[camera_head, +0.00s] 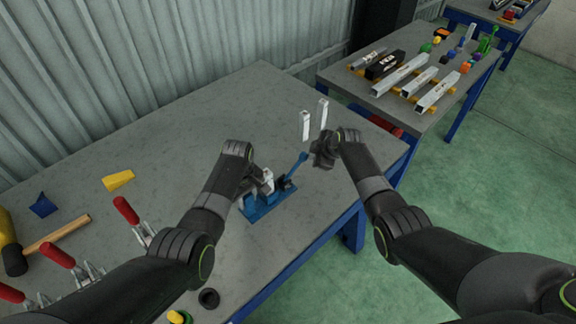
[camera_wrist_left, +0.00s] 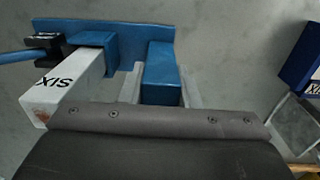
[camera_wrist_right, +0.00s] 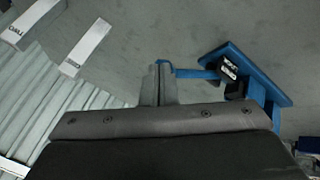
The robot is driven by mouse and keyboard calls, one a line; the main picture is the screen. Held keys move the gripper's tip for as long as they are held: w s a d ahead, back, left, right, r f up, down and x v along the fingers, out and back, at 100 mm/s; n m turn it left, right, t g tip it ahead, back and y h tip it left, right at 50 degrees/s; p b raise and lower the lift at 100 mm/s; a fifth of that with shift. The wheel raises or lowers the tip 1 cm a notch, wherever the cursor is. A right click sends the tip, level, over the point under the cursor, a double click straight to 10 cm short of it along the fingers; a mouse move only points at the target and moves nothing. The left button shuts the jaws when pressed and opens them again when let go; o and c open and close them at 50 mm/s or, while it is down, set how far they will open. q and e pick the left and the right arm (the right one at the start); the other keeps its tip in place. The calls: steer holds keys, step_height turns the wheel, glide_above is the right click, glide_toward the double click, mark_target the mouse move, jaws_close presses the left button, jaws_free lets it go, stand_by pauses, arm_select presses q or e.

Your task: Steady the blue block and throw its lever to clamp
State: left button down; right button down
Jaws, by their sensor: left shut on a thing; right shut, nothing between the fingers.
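The blue block (camera_head: 262,209) is a clamp fixture on the grey table near its front edge. My left gripper (camera_head: 260,184) is shut on it; in the left wrist view a blue upright part (camera_wrist_left: 160,72) sits between its fingers (camera_wrist_left: 160,88). A white square bar (camera_wrist_left: 68,86) with dark lettering stands against the fixture. The blue lever (camera_head: 296,166) slants up to the right from a black pivot (camera_wrist_right: 229,68). My right gripper (camera_wrist_right: 157,82) is shut and empty, its fingertips close by the lever's free end (camera_wrist_right: 168,66); whether they touch is unclear.
Red-handled toggle clamps (camera_head: 126,210), a hammer (camera_head: 58,235), a yellow piece (camera_head: 118,180) and a blue piece (camera_head: 43,205) lie at left. A second table (camera_head: 352,90) holds metal bars. The back middle is clear.

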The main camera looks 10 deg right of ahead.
steer(key=shift+a, duration=0.1)
steer(key=shift+s+a+f, duration=0.15)
steer(key=shift+s+a, duration=0.4)
steer(key=shift+a, duration=0.1)
steer(key=s+d+r, duration=0.4)
steer(key=d+r, duration=0.3)
steer(key=d, duration=0.2)
steer(key=shift+d+r, duration=0.15)
steer(key=shift+d, duration=0.1)
steer(key=shift+a, duration=0.1)
stand_by(0.4)
